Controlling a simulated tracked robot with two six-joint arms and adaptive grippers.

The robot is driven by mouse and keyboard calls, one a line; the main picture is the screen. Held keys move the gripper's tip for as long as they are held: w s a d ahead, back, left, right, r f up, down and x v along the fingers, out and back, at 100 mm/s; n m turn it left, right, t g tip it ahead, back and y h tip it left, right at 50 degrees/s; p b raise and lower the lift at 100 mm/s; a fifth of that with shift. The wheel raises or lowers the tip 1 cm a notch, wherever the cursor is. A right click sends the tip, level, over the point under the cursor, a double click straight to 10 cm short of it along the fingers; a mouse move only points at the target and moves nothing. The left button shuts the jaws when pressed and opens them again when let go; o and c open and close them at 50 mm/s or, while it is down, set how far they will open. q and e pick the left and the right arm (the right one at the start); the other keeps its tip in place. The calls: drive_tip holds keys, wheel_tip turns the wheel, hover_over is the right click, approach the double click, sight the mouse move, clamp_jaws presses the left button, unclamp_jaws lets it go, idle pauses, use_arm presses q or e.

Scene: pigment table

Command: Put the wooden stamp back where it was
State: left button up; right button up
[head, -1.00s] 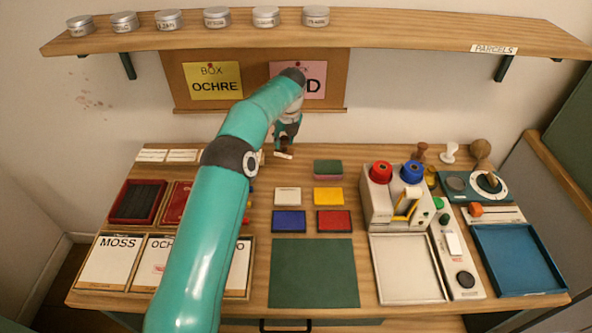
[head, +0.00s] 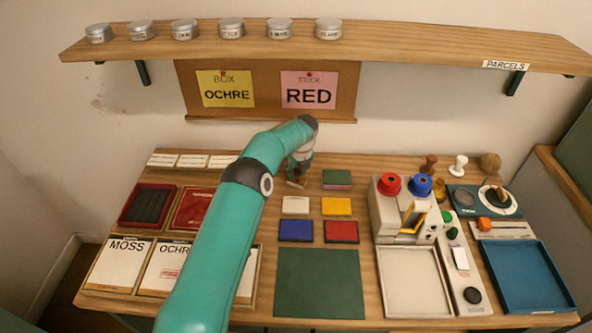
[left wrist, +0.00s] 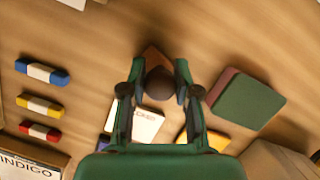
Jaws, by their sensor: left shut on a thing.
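My left gripper (head: 298,176) is over the back middle of the table, left of the green-and-pink block (head: 337,179). In the left wrist view my left gripper (left wrist: 159,92) is shut on the wooden stamp (left wrist: 159,84). The stamp's dark round knob sits between the fingertips, with a brown wooden base showing just beyond it. In the head view the stamp (head: 296,181) is small and partly hidden by the gripper. I cannot tell whether its base touches the table. My right gripper is not in view.
White, yellow, blue and red pads stand in front of the gripper, the white pad (head: 295,205) nearest. A brown stamp (head: 428,165) and a white stamp (head: 458,166) stand at the back right. The green mat (head: 320,283) is bare. A shelf (head: 400,45) overhangs the back.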

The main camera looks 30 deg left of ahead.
use_arm(q)
drive_tip(key=o, duration=0.9)
drive_tip(key=shift+r, duration=0.1)
drive_tip(key=b+v, duration=0.1)
drive_tip(key=v, duration=1.1)
drive_tip(key=shift+b, duration=0.4)
